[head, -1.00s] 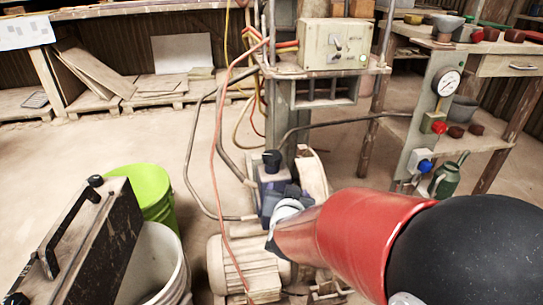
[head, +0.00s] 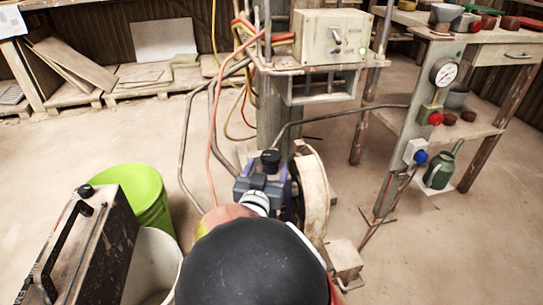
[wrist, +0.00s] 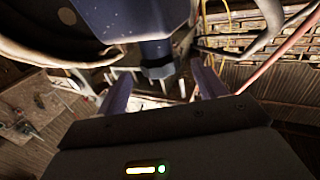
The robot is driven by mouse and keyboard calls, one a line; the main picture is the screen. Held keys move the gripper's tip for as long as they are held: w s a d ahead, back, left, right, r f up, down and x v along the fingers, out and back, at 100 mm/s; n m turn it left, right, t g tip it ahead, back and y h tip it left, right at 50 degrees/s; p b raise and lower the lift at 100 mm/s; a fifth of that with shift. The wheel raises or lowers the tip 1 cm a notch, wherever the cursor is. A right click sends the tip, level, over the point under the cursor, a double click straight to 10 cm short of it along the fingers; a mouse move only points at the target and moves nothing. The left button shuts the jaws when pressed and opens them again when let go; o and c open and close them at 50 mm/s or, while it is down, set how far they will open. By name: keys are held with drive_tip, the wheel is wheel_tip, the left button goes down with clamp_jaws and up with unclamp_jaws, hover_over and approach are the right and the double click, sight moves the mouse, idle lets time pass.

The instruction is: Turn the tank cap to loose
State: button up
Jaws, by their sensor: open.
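The tank cap (head: 270,158) is a black round knob standing upright on the blue tank behind my gripper in the head view. My gripper (head: 264,176) is in front of the tank and hides much of it. In the wrist view the scene looks upside down. There the dark cap (wrist: 158,70) hangs below the blue tank body (wrist: 135,20), in line with the gap between my two fingers. My gripper (wrist: 163,86) is open, with one finger on each side of that gap. Contact with the cap cannot be made out.
A large pale wheel (head: 313,190) stands close on the right of the tank. A red hose (head: 212,130) and dark pipes run down on the left. A control box (head: 332,38) sits above.

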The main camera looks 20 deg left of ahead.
sight(269, 165)
drive_tip(key=w, duration=0.5)
drive_tip(key=shift+a, duration=0.25)
